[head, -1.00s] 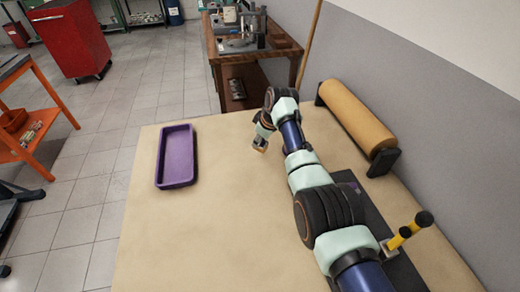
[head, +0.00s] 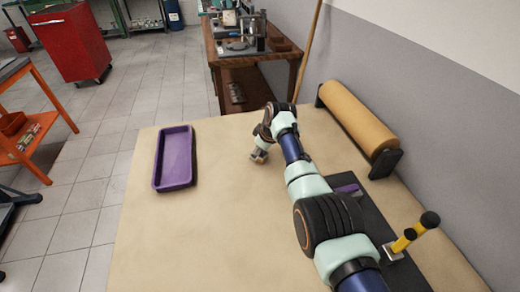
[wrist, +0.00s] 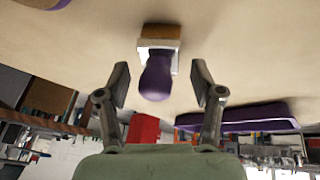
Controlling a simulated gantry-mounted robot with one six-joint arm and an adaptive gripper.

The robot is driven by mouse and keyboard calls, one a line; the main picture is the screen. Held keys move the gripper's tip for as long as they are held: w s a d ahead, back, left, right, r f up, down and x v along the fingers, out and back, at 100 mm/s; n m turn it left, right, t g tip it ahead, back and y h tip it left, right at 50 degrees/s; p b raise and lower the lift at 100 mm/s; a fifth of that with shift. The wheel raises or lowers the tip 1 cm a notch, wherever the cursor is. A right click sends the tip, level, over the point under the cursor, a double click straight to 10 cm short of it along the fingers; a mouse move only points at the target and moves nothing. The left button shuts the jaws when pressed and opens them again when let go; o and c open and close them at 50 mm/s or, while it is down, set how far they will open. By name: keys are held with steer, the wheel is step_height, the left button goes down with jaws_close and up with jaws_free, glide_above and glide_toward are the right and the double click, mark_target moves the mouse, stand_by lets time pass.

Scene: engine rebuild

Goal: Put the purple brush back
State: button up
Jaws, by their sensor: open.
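The purple brush (wrist: 156,78) shows in the wrist view, with its rounded purple handle pointing toward me and its pale and brown block end at the tabletop. My gripper (wrist: 160,88) is open, with one finger on each side of the handle and visible gaps; no grip shows. In the head view my gripper (head: 260,154) is low over the far middle of the table, and the brush is mostly hidden there. A purple tray (head: 160,168) lies at the table's left; its side also shows in the wrist view (wrist: 235,118).
A dark mat (head: 372,212) with a partly hidden purple patch (head: 349,189) lies right of my arm. A yellow-handled item (head: 405,240) and a tan roll (head: 355,120) are at the right. The table (head: 200,245) is clear between tray and arm.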

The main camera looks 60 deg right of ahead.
steer(key=p+v, duration=0.6)
steer(key=v, duration=0.6)
steer(key=shift+w+r, duration=0.1)
steer(key=shift+r, duration=0.05)
steer(key=w+a+f+t, duration=0.15)
steer(key=w+a, duration=0.45)
steer(key=a, duration=0.6)
steer(key=w+a+f+t, duration=0.15)
steer(key=w+a, duration=0.35)
steer(key=a, duration=0.7)
steer(key=s+a+r+t, duration=0.1)
steer(key=s+a+r, duration=0.1)
steer(key=a, duration=0.7)
steer(key=s+a+r+t+y, duration=0.1)
steer(key=s+a, duration=0.4)
steer(key=a, duration=0.5)
steer(key=s+a+r+t+y, duration=0.1)
steer(key=s+a+r+t, duration=0.2)
steer(key=a, duration=0.6)
steer(key=shift+s+a+r+n, duration=0.35)
steer(key=shift+s+r+n, duration=0.05)
steer(key=shift+s+r, duration=0.2)
